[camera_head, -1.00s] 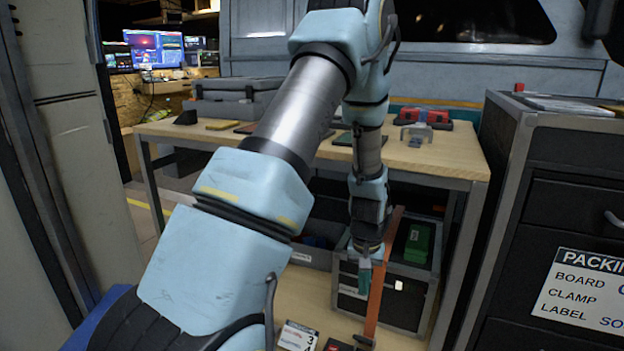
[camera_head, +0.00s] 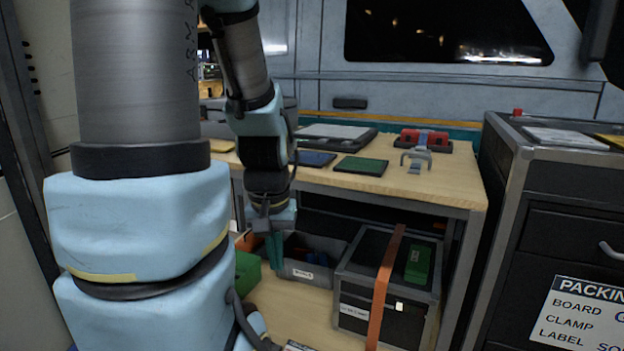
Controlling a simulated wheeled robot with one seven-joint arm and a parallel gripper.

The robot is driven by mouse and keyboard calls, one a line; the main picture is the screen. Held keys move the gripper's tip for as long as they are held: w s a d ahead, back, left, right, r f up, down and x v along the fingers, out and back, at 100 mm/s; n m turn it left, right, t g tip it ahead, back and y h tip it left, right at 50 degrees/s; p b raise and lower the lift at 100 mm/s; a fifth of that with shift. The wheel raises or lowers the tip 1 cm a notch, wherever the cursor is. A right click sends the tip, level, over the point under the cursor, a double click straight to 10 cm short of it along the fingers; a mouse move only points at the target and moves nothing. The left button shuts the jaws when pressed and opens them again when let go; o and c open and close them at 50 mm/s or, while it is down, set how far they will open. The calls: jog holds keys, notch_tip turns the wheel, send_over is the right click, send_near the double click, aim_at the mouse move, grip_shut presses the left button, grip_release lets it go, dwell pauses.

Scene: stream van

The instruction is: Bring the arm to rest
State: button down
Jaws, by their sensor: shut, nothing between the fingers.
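My gripper (camera_head: 275,250) hangs from my blue and grey arm, left of the picture's middle. Its fingers point down in front of the workbench (camera_head: 430,187) and above the lower shelf (camera_head: 290,310). The fingers are shut and hold nothing. The upper part of my arm fills the left of the picture and hides part of the bench and what lies behind it.
A black case with an orange strap (camera_head: 384,285) stands on the lower shelf beside a grey bin (camera_head: 303,268). Green (camera_head: 362,166) and blue boards, a grey clamp (camera_head: 415,160) and a red item (camera_head: 424,138) lie on the bench. A dark drawer cabinet (camera_head: 560,190) stands right.

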notch_tip(320, 180, up, 25)
jog(key=p, duration=2.3)
